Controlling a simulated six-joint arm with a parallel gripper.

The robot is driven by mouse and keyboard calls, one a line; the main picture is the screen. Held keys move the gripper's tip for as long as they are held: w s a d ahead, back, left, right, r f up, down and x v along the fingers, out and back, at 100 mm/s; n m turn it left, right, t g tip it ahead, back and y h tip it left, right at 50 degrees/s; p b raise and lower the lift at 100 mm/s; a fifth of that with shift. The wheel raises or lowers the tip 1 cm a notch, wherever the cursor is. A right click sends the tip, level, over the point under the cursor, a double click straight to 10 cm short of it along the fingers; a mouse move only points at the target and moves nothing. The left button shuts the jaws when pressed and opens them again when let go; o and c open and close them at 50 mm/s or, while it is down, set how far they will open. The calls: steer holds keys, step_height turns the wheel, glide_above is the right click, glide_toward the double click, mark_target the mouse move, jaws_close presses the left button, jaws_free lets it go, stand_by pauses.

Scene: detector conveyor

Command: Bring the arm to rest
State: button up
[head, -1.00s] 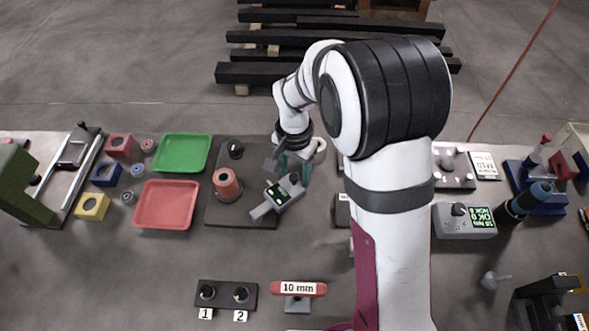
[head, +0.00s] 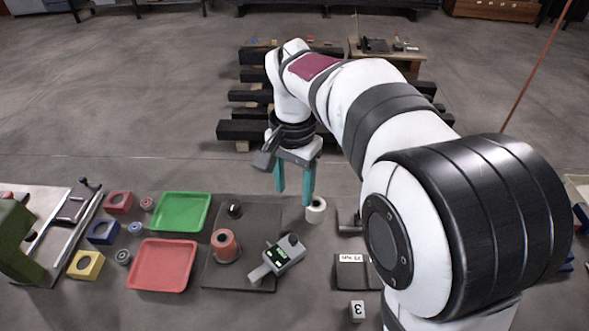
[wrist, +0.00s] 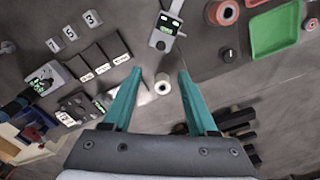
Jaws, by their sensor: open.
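My gripper (head: 294,197) is in the air near the far edge of the bench, with its two teal fingers pointing down. It is open and nothing is between the fingers. In the wrist view my gripper (wrist: 158,98) shows both fingers spread wide.
A green tray (head: 181,212) and a red tray (head: 162,265) lie left of the mat. A red spool (head: 225,245) and a black knob (head: 234,209) stand on the mat. Dark beams (head: 250,130) lie on the floor behind. My arm hides much of the right side.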

steer(key=s+d+f+y, duration=0.1)
steer(key=s+d, duration=0.3)
steer(key=s, duration=0.8)
steer(key=s+d+f, duration=0.2)
steer(key=s+d, duration=0.2)
steer(key=s, duration=0.8)
steer(key=shift+s+n+y, duration=0.3)
steer(key=shift+s+y, duration=0.05)
steer(key=shift+y, duration=0.05)
